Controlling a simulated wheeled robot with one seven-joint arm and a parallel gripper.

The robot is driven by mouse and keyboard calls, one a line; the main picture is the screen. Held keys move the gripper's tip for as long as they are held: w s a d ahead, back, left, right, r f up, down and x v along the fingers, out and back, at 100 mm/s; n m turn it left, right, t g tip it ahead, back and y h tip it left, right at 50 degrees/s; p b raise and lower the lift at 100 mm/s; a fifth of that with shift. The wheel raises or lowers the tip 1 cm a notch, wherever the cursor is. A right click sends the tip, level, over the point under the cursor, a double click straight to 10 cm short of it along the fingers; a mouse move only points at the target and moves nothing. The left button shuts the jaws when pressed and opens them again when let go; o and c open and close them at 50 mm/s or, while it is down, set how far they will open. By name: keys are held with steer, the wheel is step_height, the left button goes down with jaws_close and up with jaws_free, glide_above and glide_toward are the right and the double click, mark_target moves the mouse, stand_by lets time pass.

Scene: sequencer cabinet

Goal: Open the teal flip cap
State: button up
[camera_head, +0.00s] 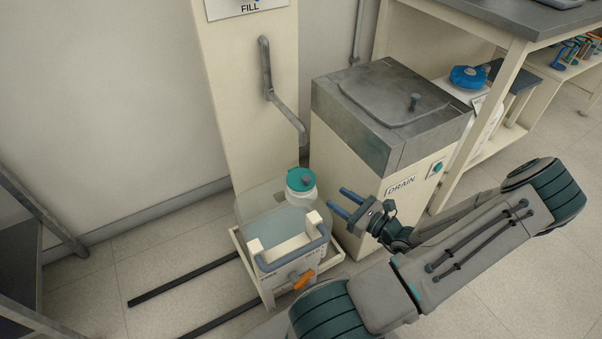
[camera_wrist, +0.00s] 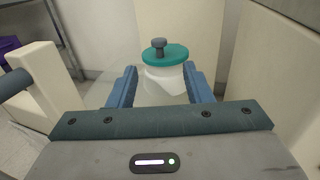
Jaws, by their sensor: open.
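The teal flip cap (camera_head: 300,179) sits closed on the white neck of a translucent container (camera_head: 265,212), with a grey knob on its top. In the wrist view the teal cap (camera_wrist: 164,54) lies ahead, between and beyond my fingertips. My gripper (camera_head: 340,203) is open and empty, just right of the cap in the head view, its two blue fingers pointing toward the neck. It also shows in the wrist view (camera_wrist: 160,75), with a finger on each side of the white neck. I cannot tell whether the fingers touch it.
The container stands in a cream cart with a blue-grey handle (camera_head: 291,255) and an orange lever (camera_head: 303,280). A grey spout (camera_head: 285,112) hangs above. The DRAIN cabinet (camera_head: 400,170) stands close behind my gripper. Floor at left is clear apart from two dark rails (camera_head: 185,278).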

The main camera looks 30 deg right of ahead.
mark_target(306, 177)
steer(key=b+x, duration=0.4)
steer(key=x, duration=0.9)
steer(key=shift+a, duration=0.15)
steer(key=shift+r, duration=0.1)
jaws_close()
